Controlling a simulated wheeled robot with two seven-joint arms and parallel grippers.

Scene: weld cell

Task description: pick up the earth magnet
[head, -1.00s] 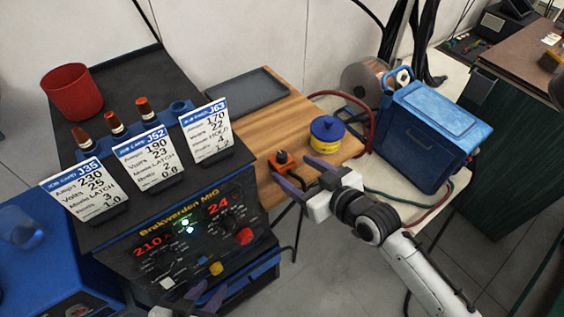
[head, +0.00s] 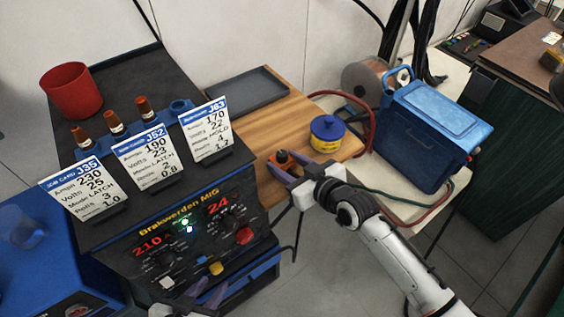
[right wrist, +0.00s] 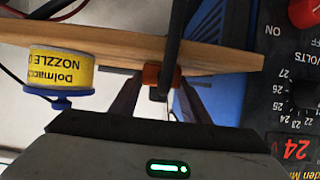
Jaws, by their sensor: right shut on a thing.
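The earth magnet (head: 282,158), an orange block with a dark post on top, is at the front edge of the wooden shelf in the head view. My right gripper (head: 287,167) is shut on it, with a dark finger on either side. In the right wrist view, the orange block (right wrist: 152,76) sits between the fingertips, and a dark bar passes in front of it. I cannot tell whether it is clear of the wood. My left gripper (head: 208,293) is at the bottom edge, in front of the welder, its fingers apart and partly cut off.
A blue and yellow tin (head: 327,133) stands right of the magnet. The welder (head: 190,235) with job cards (head: 150,162) is close on the left. A grey tray (head: 247,92) lies behind. A blue case (head: 435,130) and red hose (head: 368,120) are to the right.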

